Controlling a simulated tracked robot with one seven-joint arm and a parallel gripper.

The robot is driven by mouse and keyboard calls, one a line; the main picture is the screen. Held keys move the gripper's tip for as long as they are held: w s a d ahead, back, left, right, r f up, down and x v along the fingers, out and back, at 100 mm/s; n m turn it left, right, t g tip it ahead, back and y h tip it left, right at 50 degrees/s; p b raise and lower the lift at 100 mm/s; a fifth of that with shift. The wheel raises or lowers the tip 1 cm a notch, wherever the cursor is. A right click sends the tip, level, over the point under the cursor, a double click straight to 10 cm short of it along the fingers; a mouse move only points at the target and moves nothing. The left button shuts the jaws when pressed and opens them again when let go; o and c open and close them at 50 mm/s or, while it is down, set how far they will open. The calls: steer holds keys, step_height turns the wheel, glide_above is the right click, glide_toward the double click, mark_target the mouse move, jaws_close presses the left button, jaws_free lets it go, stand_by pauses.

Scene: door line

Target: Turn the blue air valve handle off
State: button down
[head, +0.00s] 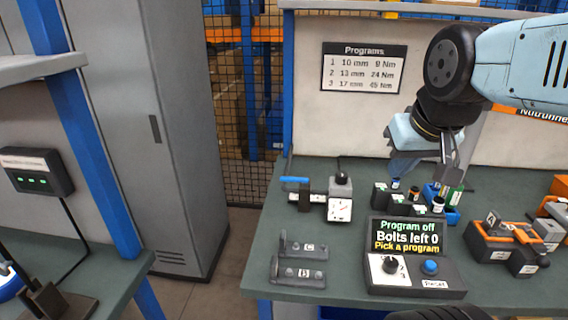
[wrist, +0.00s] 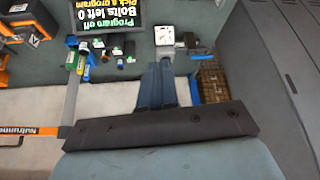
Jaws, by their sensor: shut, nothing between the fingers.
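The blue air valve handle (head: 294,179) sits on a small valve at the left rear of the green bench. It points left, roughly along the short pipe below it. A white gauge (head: 340,209) with a black knob stands just right of the valve; it also shows in the wrist view (wrist: 164,36). My gripper (head: 406,174) is right of the valve and above the bench, apart from the handle. Its blue-grey fingers (wrist: 158,70) are shut and empty.
A control box with a screen (head: 406,235) reading "Program off" stands at the bench front. Small dark sockets and bottles (head: 410,200) stand behind it. Brackets (head: 303,245) lie in front of the valve. A grey cabinet (head: 160,130) stands left, beyond a floor gap.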

steer(key=shift+r, duration=0.1)
steer(key=w+a+r+n+g+h, duration=0.15)
steer(key=w+a+n, duration=0.25)
steer(key=w+n, duration=0.55)
steer(key=w+a+r+n+g, duration=0.1)
steer(key=w+a+n+g, duration=0.25)
steer(key=w+n, duration=0.65)
steer(key=w+a+f+n+g, duration=0.1)
steer(key=w+f+n, duration=0.3)
steer(key=w, duration=0.4)
steer(key=w+a+f+n+g+y, duration=0.1)
steer(key=w+a+f+n+g, duration=0.1)
steer(key=w+f+n, duration=0.3)
steer(key=w+a+f+n+g+y, duration=0.1)
steer(key=w+a+f+n, duration=0.3)
steer(key=w, duration=0.9)
step_height(320, 180, down, 3)
steer(key=shift+w+r+n+g, duration=0.1)
steer(key=shift+w+n+g, duration=0.15)
steer(key=shift+n+g, duration=0.35)
